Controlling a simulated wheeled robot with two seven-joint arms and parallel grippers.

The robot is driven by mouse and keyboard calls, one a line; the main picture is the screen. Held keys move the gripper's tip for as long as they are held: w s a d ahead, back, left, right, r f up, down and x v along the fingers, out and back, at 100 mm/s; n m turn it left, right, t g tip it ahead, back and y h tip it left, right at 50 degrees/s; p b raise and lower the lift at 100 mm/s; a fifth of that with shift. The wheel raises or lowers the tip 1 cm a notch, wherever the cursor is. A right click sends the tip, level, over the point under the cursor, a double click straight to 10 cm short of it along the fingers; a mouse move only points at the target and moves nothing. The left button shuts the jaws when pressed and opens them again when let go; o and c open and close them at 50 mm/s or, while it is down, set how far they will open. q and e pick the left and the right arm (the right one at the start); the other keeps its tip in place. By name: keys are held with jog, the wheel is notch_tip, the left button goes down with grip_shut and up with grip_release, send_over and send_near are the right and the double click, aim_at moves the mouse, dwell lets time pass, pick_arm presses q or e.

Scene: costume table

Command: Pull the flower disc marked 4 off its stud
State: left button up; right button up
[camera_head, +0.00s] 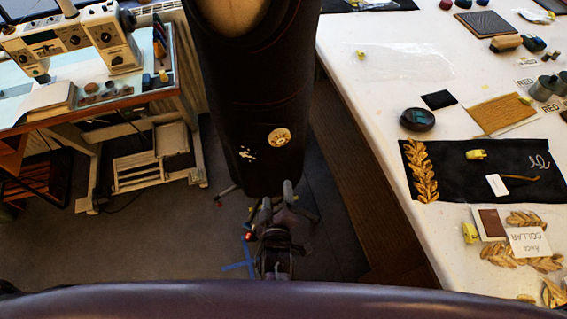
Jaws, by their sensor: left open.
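A round gold disc (279,139) sits on the front of a dark garment on a dress form (262,85). It looks like the flower disc, but its relief and any number are too small to read, and its stud is hidden. My left gripper (277,196) is below the disc, apart from it, with its fingers pointing up the picture toward the garment's lower part. It is open, with nothing seen between its fingers. My right gripper is not in view.
A white table (385,110) on the right holds a black cloth with gold leaf trim (460,171), cards and small tools. A sewing machine (75,42) stands on a table at left. Small pale bits (247,154) mark the garment left of the disc. Floor is open at lower left.

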aim_at(279, 140)
pick_arm(q)
notch_tip(279, 140, up, 11)
jog(key=d+n+t+p, duration=0.1)
jog(key=n+t+p, duration=0.1)
jog(key=n, duration=0.2)
jog(key=shift+y, duration=0.5)
jog(key=w+b, duration=0.2)
jog(key=w, duration=0.4)
jog(key=shift+w+a+f+b, duration=0.1)
jog(key=shift+w+b, duration=0.05)
jog(key=shift+b, duration=0.15)
jog(key=shift+w+a+f+b, duration=0.15)
jog(key=shift+w+b, duration=0.65)
jog(key=shift+w, duration=0.85)
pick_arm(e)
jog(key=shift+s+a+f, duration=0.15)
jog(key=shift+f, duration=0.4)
pick_arm(q)
jog(key=shift+c, duration=0.3)
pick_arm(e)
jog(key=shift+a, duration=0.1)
pick_arm(q)
jog(key=c, duration=1.2)
